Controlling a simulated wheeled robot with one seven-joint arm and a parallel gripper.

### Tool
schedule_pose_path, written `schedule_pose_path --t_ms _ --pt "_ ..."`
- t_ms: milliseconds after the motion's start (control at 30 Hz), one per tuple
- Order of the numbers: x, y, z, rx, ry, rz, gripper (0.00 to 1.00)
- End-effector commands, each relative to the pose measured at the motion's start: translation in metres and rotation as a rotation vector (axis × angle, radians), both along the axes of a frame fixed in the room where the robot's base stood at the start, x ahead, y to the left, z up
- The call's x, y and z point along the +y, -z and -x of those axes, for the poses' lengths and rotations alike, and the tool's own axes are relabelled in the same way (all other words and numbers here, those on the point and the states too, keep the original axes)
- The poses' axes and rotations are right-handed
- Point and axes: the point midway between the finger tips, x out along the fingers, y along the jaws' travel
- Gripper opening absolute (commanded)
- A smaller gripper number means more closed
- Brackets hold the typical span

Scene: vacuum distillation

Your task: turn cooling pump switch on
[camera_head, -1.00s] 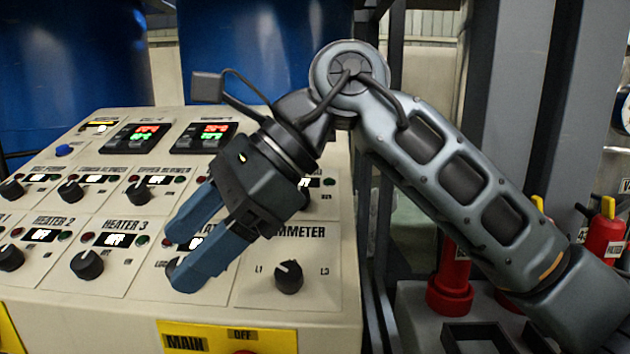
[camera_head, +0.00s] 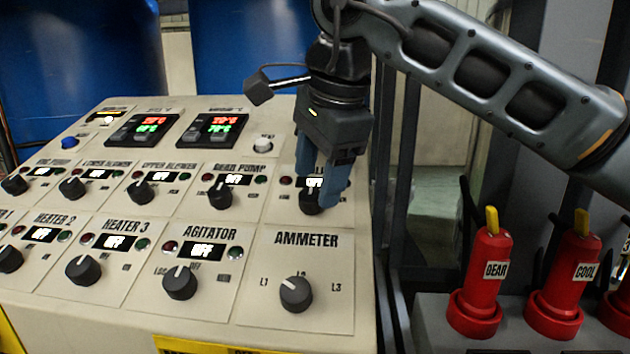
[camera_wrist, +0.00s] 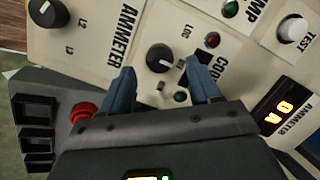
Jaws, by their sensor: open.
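The cooling pump switch (camera_head: 311,201) is a black round knob at the right end of the panel's upper knob row. In the wrist view the same knob (camera_wrist: 160,57) sits beside a label partly reading "COO", with a red light (camera_wrist: 212,40) and a green light (camera_wrist: 181,97) near it. My gripper (camera_head: 320,185) points down over this knob, with its blue fingers open. In the wrist view the fingertips of my gripper (camera_wrist: 160,72) lie on either side of the knob. Contact cannot be told. The fingers partly hide the switch's display in the head view.
The ammeter knob (camera_head: 296,294) is just below, and the gear pump knob (camera_head: 220,194) is to the left. A white test button (camera_head: 263,145) is up and left. Red valves marked GEAR (camera_head: 484,285) and COOL (camera_head: 566,290) stand right of the panel.

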Motion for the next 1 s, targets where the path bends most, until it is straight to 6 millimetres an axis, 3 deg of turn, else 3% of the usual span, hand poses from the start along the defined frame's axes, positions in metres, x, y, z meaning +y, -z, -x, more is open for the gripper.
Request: schedule_pose_path --t_ms 200,533,1000 --pt "0.005 0.021 -0.006 0.003 0.000 -0.002 0.62" --pt "0.006 0.026 -0.007 0.001 -0.002 -0.001 0.62" --pt "0.006 0.025 -0.007 0.000 -0.001 -0.002 0.18"
